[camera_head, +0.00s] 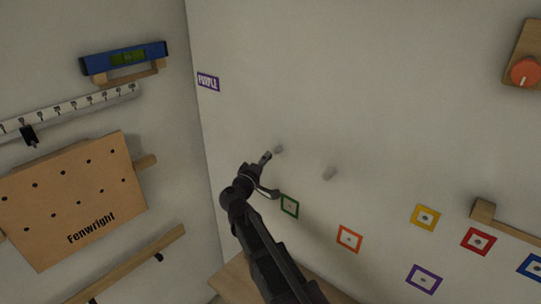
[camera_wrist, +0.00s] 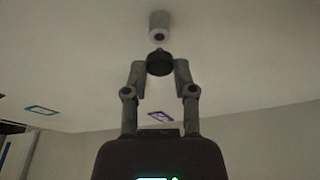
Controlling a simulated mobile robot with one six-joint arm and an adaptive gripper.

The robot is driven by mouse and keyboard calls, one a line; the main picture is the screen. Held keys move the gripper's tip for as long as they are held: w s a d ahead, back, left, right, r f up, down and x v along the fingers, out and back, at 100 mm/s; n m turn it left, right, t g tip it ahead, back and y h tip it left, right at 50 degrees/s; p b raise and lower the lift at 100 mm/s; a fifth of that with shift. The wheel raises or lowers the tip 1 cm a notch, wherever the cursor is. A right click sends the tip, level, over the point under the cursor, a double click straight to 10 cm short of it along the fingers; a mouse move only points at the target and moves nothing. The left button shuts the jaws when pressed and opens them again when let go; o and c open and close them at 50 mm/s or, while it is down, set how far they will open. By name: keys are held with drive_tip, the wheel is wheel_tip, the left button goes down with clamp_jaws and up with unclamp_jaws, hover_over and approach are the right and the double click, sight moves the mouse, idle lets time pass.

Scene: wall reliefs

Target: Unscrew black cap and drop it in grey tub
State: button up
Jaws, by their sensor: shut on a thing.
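My gripper (camera_head: 268,175) is at the wall, close to a grey stub (camera_head: 279,149) that sticks out of it. In the wrist view, my gripper (camera_wrist: 159,68) is shut on a round black cap (camera_wrist: 159,60), which sits between both fingertips. A light grey stub (camera_wrist: 159,27) with a dark centre stands just beyond the cap. A narrow light gap seems to lie between cap and stub; whether they still touch I cannot tell. The cap cannot be made out in the head view. No grey tub shows in either view.
Coloured square frames, such as the green (camera_head: 289,206) and orange (camera_head: 349,238) ones, are on the wall below. A wooden surface (camera_head: 238,280) lies at the bottom. A wooden board (camera_head: 75,200) is on the left wall.

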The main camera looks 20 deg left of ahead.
drive_tip(key=shift+s+a, duration=0.25)
drive_tip(key=shift+s, duration=0.4)
drive_tip(key=shift+s+a, duration=0.25)
drive_tip(key=shift+s, duration=0.4)
idle(0.4)
drive_tip(key=shift+s+a, duration=0.35)
drive_tip(key=shift+s, duration=0.45)
drive_tip(key=shift+s+a, duration=0.1)
drive_tip(key=shift+a, duration=0.05)
